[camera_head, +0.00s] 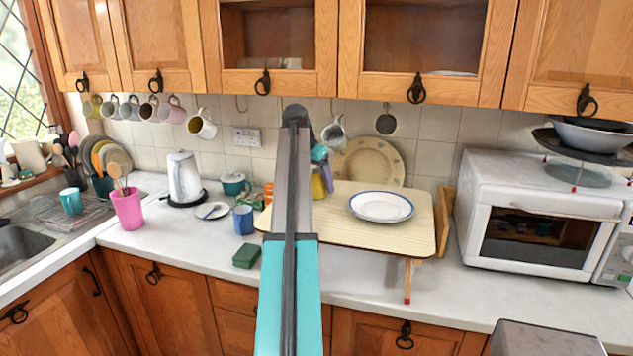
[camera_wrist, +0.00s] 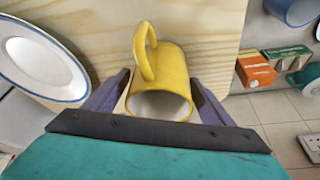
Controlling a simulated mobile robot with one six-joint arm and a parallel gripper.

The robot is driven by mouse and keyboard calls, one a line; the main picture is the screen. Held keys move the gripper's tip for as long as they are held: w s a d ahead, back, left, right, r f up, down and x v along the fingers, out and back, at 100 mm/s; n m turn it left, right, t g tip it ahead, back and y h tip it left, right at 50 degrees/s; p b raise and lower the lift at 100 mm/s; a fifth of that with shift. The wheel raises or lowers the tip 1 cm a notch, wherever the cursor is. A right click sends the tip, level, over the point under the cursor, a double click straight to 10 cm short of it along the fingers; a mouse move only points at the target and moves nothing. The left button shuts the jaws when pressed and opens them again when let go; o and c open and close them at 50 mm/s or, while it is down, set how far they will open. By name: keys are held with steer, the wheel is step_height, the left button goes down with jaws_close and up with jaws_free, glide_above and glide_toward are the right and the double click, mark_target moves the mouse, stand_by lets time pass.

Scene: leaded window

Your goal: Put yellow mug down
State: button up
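The yellow mug (camera_wrist: 172,72) is between the two purple fingers of my gripper (camera_wrist: 159,80) in the wrist view. Both fingers lie against its sides, with its handle facing up in that picture and its rim towards the wrist. In the head view the mug (camera_head: 318,188) is mostly hidden behind my arm, at the left part of the small wooden table (camera_head: 345,236). The pale wooden top (camera_wrist: 100,25) fills the background behind the mug in the wrist view. I cannot tell whether the mug touches it.
A white plate with a blue rim (camera_head: 381,206) lies on the small table, right of the mug. A blue mug (camera_head: 243,220), a green block (camera_head: 246,256) and an orange box (camera_wrist: 255,70) are to the left. A white microwave (camera_head: 540,215) stands at the right.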

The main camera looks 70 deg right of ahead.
steer(key=shift+r, duration=0.1)
steer(key=b+v, duration=0.2)
steer(key=v, duration=1)
steer(key=shift+w, duration=0.1)
stand_by(0.8)
